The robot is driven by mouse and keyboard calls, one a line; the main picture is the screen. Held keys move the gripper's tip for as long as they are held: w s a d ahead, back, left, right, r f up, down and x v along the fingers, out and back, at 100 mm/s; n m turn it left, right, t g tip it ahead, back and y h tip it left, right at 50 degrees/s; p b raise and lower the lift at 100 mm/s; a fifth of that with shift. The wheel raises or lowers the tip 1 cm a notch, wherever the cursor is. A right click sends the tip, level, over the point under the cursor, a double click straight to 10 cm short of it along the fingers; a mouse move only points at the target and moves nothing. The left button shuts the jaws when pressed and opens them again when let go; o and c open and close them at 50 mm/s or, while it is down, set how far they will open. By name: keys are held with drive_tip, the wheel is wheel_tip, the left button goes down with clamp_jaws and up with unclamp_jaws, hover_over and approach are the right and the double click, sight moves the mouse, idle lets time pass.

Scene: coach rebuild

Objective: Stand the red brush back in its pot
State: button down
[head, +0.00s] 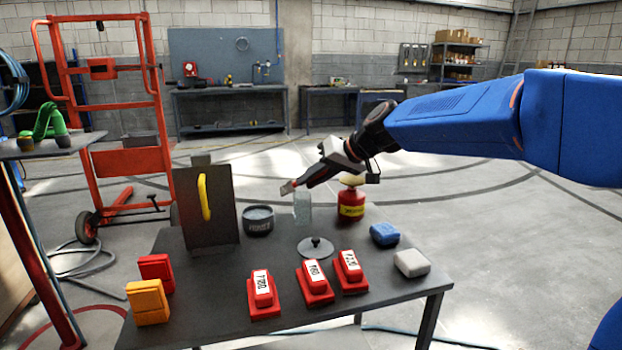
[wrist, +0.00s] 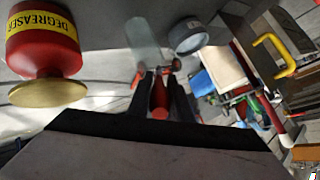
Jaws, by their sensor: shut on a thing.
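My gripper (head: 312,177) is shut on the red brush (head: 288,187). The brush is tilted, near level, its pale tip pointing left and slightly down. In the wrist view its red handle (wrist: 159,100) lies between the dark fingers (wrist: 158,76). A clear glass jar (head: 302,209) stands upright on the table just below the fingers; it also shows in the wrist view (wrist: 142,38). A dark round tin (head: 258,221) stands to its left, also in the wrist view (wrist: 187,37). I cannot tell which is the brush's pot. The brush appears outside both.
A red degreaser can (head: 351,204) stands right of the jar. A grey lid with a knob (head: 316,248) lies in front. An upright dark panel with a yellow handle (head: 187,220) is at left.

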drive_tip(key=c, duration=1.6)
unclamp_jaws()
drive_tip(key=shift+f, duration=0.1)
drive_tip(key=shift+r, duration=0.45)
drive_tip(key=v, duration=1.2)
drive_tip(key=s+d+f+m+h, duration=0.1)
drive_tip(key=s+d+f+h, duration=0.2)
drive_tip(key=s+d+f, duration=0.4)
drive_tip(key=s+d+f+m+h, duration=0.2)
drive_tip(key=s+d+f+h, duration=0.1)
drive_tip(key=s+d+f, duration=0.4)
drive_tip(key=s+d+f+m+h, duration=0.1)
drive_tip(key=s+d+f, duration=0.7)
drive_tip(key=s, duration=1)
drive_tip(key=shift+s+d+f+m+h, duration=0.15)
drive_tip(key=shift+f+h, duration=0.3)
drive_tip(key=shift+f, duration=0.6)
drive_tip(key=shift+s+f+m+h, duration=0.2)
drive_tip(key=shift+f+h, duration=0.25)
drive_tip(key=shift+f, duration=0.6)
drive_tip(key=shift+c, duration=0.3)
